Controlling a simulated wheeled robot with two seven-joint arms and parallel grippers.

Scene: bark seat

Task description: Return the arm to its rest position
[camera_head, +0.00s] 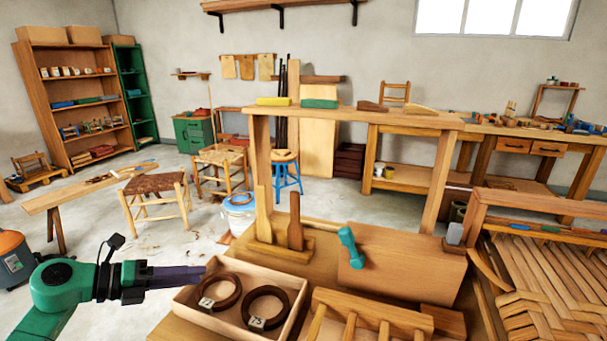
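My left arm comes in from the lower left, green with a black wrist. My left gripper (190,277) points right, its dark purple-grey fingers seen from the side. The fingertips are at the left edge of a shallow wooden tray (212,318), over or just beside its rim; I cannot tell if they touch it. No object shows in the fingers, and I cannot see a gap between them. Two dark brown rings lie in the tray, a left one (236,296) and a right one (284,296), each with a small white tag. My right gripper is not in view.
On the bench, a teal tool (350,247) rests on a wooden block (410,262), and a wooden stand (294,225) rises behind the tray. A slatted wooden piece (372,312) lies to the tray's right. A woven-seat stool (153,186) stands left. Floor above my arm is open.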

